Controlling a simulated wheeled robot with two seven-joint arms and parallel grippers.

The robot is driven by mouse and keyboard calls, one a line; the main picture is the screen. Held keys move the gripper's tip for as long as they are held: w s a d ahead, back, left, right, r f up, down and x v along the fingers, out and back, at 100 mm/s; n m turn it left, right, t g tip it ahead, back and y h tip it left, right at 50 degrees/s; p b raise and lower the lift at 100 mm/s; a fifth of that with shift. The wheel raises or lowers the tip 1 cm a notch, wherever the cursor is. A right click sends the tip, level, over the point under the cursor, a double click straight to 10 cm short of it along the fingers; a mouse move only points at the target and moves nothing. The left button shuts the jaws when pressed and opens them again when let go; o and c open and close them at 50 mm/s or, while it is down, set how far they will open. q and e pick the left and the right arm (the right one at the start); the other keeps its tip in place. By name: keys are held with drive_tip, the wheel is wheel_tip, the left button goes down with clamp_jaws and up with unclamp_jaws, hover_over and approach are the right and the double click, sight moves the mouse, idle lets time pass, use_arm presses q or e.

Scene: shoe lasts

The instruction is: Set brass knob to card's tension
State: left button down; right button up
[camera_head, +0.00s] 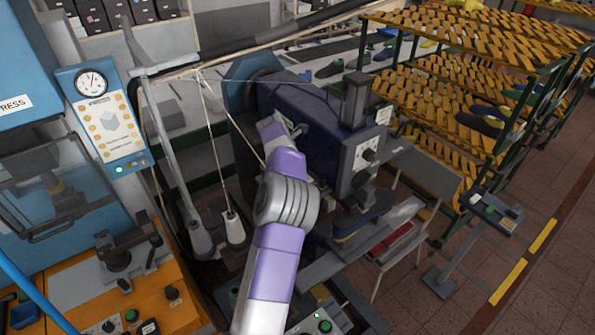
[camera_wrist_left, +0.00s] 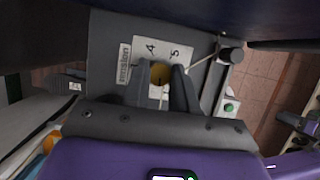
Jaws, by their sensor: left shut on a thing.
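The brass knob (camera_wrist_left: 159,72) shows in the left wrist view, on a grey panel with a white scale plate (camera_wrist_left: 172,52) marked 4 and 5 and a label reading tension (camera_wrist_left: 124,64). My left gripper (camera_wrist_left: 162,88) is shut on the knob, with a dark finger on each side. The fingers hide the knob's sides and the lower scale. In the head view my purple and white left arm reaches up to the dark blue machine (camera_head: 315,105); its fingertips and the brass knob cannot be made out. A small white card (camera_head: 384,114) is on the machine, its print too small to read. My right gripper is not in view.
A black knob on a white plate (camera_head: 368,153) is on the machine's front. A blue press with a gauge (camera_head: 91,83) stands left, racks (camera_head: 455,70) at back right.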

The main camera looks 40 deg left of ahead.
use_arm(q)
drive_tip(key=m, duration=0.1)
drive_tip(key=m+h, duration=0.1)
drive_tip(key=m, duration=0.2)
drive_tip(key=shift+a+m+g, duration=0.25)
drive_tip(key=shift+m+g, duration=0.05)
drive_tip(key=shift+g, duration=0.1)
drive_tip(key=shift+m+g+h, duration=0.5)
drive_tip(key=shift+m+h, duration=0.2)
drive_tip(key=shift+m, duration=0.8)
drive_tip(key=shift+w+m, duration=0.1)
drive_tip(key=shift+m, duration=0.2)
drive_tip(key=c, duration=0.9)
unclamp_jaws()
